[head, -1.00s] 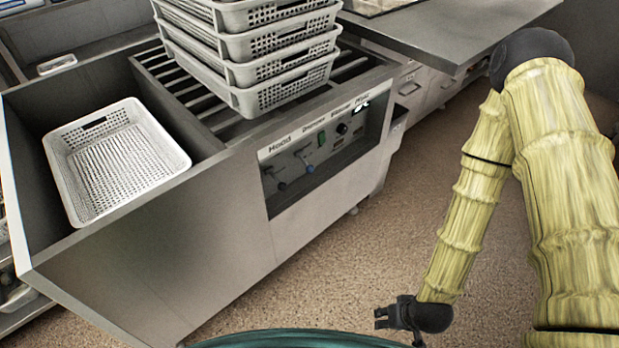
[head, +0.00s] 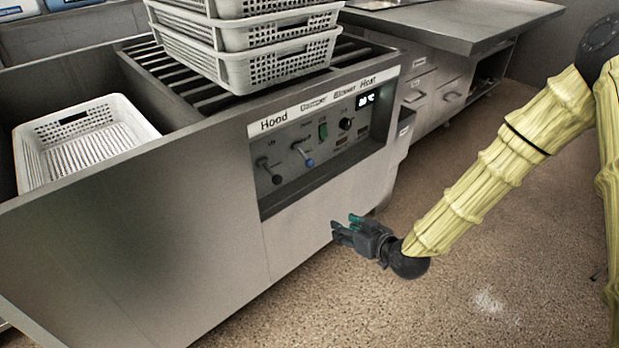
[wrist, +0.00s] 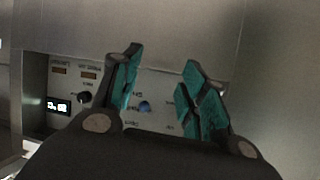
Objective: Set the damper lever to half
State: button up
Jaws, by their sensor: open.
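The control panel is on the front of the steel counter. Its second label from the left is blurred and seems to read Damper. Under it is a lever with a blue knob (head: 309,162), its stalk slanting down and right. In the wrist view the blue knob (wrist: 145,107) shows between the fingers, some way beyond them. To its left in the head view is the Hood lever with a dark knob (head: 277,179), also slanting down. My gripper (head: 345,225) is open and empty, below and right of the levers, apart from the panel; it also shows in the wrist view (wrist: 162,68).
The panel also has a green switch (head: 323,131), a black rotary knob (head: 345,123) and a lit display (head: 366,99). Stacked white baskets (head: 240,68) stand on the slatted top above. Another basket (head: 85,140) sits in the left well. The floor (head: 480,250) right of the counter is clear.

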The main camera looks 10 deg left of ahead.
jog(key=w+a+r+n+t+y+b, duration=0.2)
jog(key=w+a+r+b, duration=0.1)
jog(key=w+b, duration=0.2)
jog(key=n+t+y+b, duration=0.1)
jog(key=n+y+b, duration=0.1)
jog(key=b, duration=0.3)
send_near(312, 163)
jog(key=b+x, duration=0.3)
jog(key=x, duration=0.7)
jog(key=shift+f+b, duration=0.15)
jog(key=shift+b, duration=0.15)
jog(key=shift+w+a, duration=0.35)
grip_shut()
